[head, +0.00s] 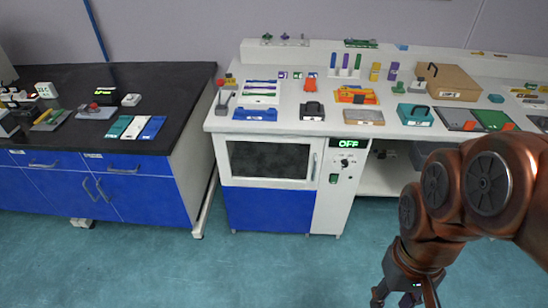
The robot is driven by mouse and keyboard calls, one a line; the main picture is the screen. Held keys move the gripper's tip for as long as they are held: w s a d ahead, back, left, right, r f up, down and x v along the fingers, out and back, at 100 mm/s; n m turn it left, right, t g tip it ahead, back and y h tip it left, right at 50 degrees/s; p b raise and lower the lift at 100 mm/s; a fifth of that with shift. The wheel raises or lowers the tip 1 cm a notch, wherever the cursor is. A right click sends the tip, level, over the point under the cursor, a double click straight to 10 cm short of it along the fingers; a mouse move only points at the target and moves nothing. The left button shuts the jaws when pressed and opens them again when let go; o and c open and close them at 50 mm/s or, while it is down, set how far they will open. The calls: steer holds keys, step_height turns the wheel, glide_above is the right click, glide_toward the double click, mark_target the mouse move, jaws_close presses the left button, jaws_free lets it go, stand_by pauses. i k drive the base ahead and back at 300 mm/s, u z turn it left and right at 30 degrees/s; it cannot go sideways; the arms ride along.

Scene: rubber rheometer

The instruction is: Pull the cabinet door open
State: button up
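A white cabinet (333,205) with a blue lower front stands under the white bench. Its door (270,160) has a dark window in a white frame and looks closed. A slim vertical handle (314,166) sits at the door's right edge. A green "OFF" display (349,144) and knobs are on the panel right of the door. My gripper (405,299) hangs low over the floor, right of the cabinet and apart from it. Its fingers look spread with nothing between them; the tips are near the picture's lower edge.
The white bench top (285,117) holds trays, tools and a cardboard box (440,82). At left, a black-topped bench (185,90) has blue doors and drawers (150,195) with metal handles. The teal floor (250,265) before the cabinet is clear.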

mark_target(220, 139)
steer(key=k, duration=0.6)
steer(key=u, duration=0.05)
steer(key=i, duration=0.55)
steer(key=u, duration=0.7)
steer(key=i, duration=0.5)
steer(key=u, duration=0.5)
